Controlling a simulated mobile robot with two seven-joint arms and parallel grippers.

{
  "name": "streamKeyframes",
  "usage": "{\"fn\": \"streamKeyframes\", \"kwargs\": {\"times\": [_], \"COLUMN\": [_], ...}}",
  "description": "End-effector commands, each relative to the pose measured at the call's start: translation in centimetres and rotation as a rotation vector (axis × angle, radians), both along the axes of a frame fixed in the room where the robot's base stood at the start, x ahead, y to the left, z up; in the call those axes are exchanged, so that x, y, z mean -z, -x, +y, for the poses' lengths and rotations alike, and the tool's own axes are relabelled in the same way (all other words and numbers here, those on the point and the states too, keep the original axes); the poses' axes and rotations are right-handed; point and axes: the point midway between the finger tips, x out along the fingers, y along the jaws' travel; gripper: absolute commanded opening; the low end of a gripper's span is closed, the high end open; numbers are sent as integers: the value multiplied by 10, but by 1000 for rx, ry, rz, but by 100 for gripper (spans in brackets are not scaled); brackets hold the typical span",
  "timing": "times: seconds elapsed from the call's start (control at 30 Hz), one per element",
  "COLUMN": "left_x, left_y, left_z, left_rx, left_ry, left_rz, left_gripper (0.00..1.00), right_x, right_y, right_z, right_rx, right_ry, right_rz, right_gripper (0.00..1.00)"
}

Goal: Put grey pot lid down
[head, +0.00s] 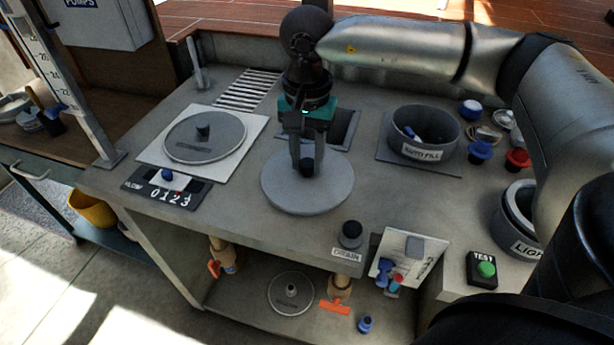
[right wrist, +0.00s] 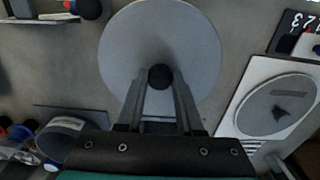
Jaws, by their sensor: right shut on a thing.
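A round, flat grey pot lid (head: 330,196) with a dark knob is at the middle of the grey counter. My right gripper (head: 306,165) comes down from above and is shut on the lid's knob. The right wrist view shows the lid (right wrist: 128,65) level in front of the fingers (right wrist: 160,88), with the dark ball knob between their tips. The lid is in front of a square opening (head: 345,125) in the counter, partly hidden by my gripper. I cannot tell whether the lid touches the counter or hovers just above it. My left gripper is not in view.
Right is a labelled grey pot (head: 440,150); blue and red knobs stand beyond. Another lid (head: 290,302) lies on the lower shelf.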

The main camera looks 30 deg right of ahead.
Motion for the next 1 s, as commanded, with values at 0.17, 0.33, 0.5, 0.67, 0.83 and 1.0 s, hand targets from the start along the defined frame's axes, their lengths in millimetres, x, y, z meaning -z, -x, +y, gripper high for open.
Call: {"fn": "streamKeyframes", "kwargs": {"times": [0.17, 0.33, 0.5, 0.67, 0.83, 1.0], "left_x": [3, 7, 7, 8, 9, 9], "left_y": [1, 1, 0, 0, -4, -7], "left_z": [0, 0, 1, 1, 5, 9], "left_rx": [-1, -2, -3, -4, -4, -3], "left_ry": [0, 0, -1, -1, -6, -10], "left_rz": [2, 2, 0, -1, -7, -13], "left_gripper": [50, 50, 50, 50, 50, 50], "right_x": [15, 41, 44, 45, 47, 47], "right_y": [0, 0, -1, 0, 0, 0], "right_z": [0, 0, 0, 0, 0, 0], "right_rx": [-1, -1, -1, -1, -1, -1], "right_ry": [1, 1, -1, -1, 0, 0], "right_rz": [1, 2, -2, -2, -1, -1], "right_gripper": [0, 0, 0, 0, 43, 62]}}
